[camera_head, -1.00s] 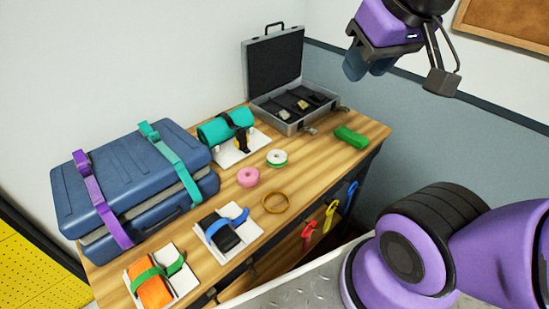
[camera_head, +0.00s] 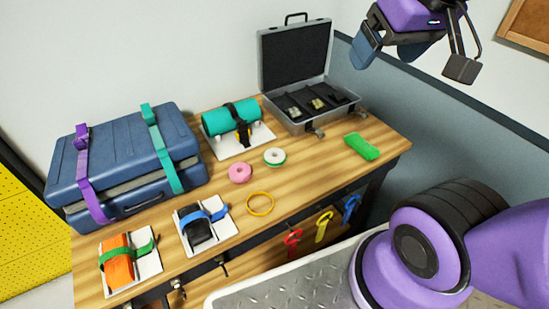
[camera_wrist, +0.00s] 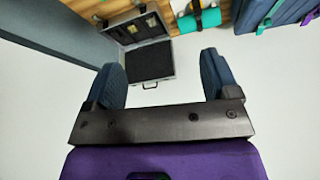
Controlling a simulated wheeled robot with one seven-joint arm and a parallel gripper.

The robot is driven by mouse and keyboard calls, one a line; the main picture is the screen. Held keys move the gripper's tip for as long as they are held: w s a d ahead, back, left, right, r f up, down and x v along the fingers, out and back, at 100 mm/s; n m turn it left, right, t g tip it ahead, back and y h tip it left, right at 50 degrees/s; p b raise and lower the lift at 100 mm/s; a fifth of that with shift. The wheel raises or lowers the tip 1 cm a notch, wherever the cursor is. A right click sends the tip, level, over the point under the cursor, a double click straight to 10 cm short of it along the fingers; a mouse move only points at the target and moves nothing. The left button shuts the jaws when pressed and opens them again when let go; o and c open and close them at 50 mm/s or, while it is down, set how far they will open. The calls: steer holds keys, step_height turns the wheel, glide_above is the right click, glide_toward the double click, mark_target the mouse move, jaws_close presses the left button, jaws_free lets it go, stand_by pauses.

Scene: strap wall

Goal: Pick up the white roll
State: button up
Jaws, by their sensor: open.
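The white roll (camera_head: 274,156) lies flat on the wooden table, right of the pink roll (camera_head: 240,172). It is a small ring with a green band low on its side. My gripper (camera_head: 392,50) is raised high at the upper right of the head view, well above and apart from the roll. In the wrist view my gripper (camera_wrist: 165,78) has its two blue-grey fingers wide apart with nothing between them. The white roll cannot be made out in the wrist view.
A yellow ring (camera_head: 260,204) lies in front of the roll. An open grey case (camera_head: 330,118) stands behind, also in the wrist view (camera_wrist: 150,92). A teal roll on a stand (camera_head: 229,118) and blue suitcase (camera_head: 120,150) are left.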

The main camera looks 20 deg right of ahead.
steer(key=shift+o, duration=1.4)
steer(key=w+a+f+m+g, duration=0.1)
steer(key=w+f, duration=0.3)
steer(key=w, duration=0.5)
steer(key=shift+w+y, duration=0.3)
steer(key=m+g, duration=0.4)
steer(key=m, duration=0.1)
glide_above(275, 155)
step_height(275, 155, down, 29)
steer(key=shift+f, duration=5.45)
steer(key=c, duration=0.5)
